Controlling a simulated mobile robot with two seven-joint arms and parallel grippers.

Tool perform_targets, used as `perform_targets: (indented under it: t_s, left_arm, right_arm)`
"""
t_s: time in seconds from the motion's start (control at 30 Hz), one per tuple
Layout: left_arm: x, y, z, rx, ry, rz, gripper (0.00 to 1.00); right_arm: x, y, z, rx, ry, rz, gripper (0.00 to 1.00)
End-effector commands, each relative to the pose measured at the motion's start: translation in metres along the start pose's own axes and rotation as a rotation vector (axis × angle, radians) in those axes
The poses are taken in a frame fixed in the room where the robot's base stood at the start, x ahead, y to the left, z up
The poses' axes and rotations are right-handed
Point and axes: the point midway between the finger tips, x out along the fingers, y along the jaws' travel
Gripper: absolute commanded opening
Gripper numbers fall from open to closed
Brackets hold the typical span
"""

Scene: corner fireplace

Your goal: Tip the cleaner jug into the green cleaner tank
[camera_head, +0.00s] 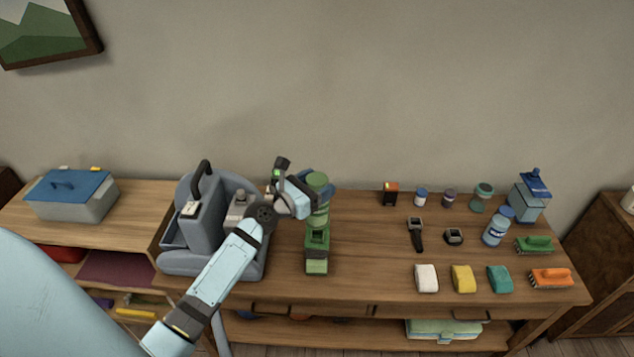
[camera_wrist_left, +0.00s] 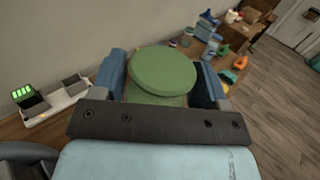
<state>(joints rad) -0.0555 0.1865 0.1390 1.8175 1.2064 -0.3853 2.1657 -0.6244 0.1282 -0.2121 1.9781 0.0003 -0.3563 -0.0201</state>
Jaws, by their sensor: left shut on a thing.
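The cleaner jug (camera_head: 318,212), a green cylinder with a round green top, is held between the fingers of my left gripper (camera_head: 318,185). It looks upright, at the back end of the green cleaner tank (camera_head: 316,266). I cannot tell whether jug and tank touch. The tank is a narrow green block with a dark opening on the table. In the left wrist view the jug's round top (camera_wrist_left: 163,70) sits between the blue fingers of my left gripper (camera_wrist_left: 160,85), and it hides what is beneath. My right gripper is not in view.
A grey machine (camera_head: 205,225) stands left of the tank, behind my left forearm. A blue-lidded box (camera_head: 72,196) is farther left. Bottles, sponges and brushes, including an orange brush (camera_head: 550,278), fill the right side. The wooden table (camera_head: 365,250) is clear just right of the tank.

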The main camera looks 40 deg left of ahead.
Motion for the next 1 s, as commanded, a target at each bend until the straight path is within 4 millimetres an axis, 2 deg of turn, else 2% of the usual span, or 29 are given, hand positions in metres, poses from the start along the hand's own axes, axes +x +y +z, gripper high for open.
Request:
perform_targets:
  t_s: [0.13, 0.5, 1.0]
  left_arm:
    - [0.0, 0.0, 0.001, 0.004, 0.0, 0.001, 0.12]
    - [0.0, 0.005, -0.029, 0.271, -0.001, 0.001, 0.12]
    - [0.0, 0.011, -0.063, 0.646, -0.002, 0.0, 0.12]
  right_arm:
    - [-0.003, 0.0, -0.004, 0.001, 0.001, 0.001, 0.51]
    - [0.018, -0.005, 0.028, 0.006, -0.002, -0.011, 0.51]
    - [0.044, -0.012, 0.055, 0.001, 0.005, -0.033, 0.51]
